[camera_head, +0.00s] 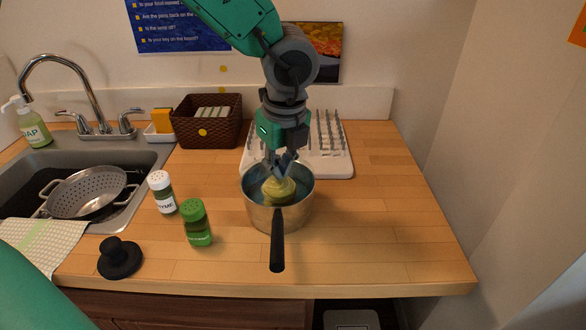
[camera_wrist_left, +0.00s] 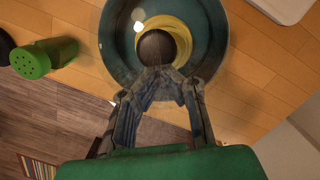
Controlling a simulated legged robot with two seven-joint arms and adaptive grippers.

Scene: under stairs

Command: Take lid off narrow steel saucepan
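The steel saucepan (camera_head: 262,216) stands upright on the wooden counter, its black handle (camera_head: 277,240) pointing to the front. A teal round surface (camera_head: 256,179) shows inside its rim, with a yellow round piece (camera_head: 278,194) in the middle. In the left wrist view the teal round (camera_wrist_left: 213,45) surrounds a yellow ring (camera_wrist_left: 184,33) and a dark round knob (camera_wrist_left: 156,47). My left gripper (camera_head: 281,163) points down over the middle. Its fingertips (camera_wrist_left: 166,76) are close together by the knob; whether they grip it is unclear. My right gripper is out of view.
A green-capped jar (camera_head: 198,225) and a white-capped thyme jar (camera_head: 163,195) stand left of the pan. A black knobbed disc (camera_head: 120,259) lies at the front left. A white rack (camera_head: 327,160) stands behind. The counter at right (camera_head: 390,210) is clear.

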